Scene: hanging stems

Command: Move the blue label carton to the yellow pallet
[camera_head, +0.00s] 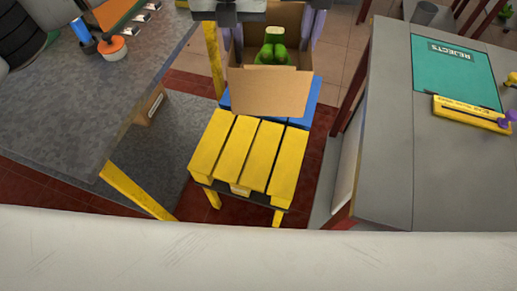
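An open brown carton (268,92) stands just behind the yellow pallet (245,150), with its front flap hanging toward me. No blue label is visible on the faces I see. A blue surface (303,105) shows under and beside the carton. The yellow slatted pallet is bare on top. Dark parts with pale purple strips at the top edge, on either side of the carton, look like my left gripper (236,35) and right gripper (317,25). They are cut off by the frame, so I cannot tell their opening or contact.
A grey table (85,100) with a blue bottle and an orange-topped item stands at the left. A brown box (151,107) sits under its edge. A grey table (390,130) with a green REJECTS sheet (452,75) and a yellow bar (470,113) stands at the right.

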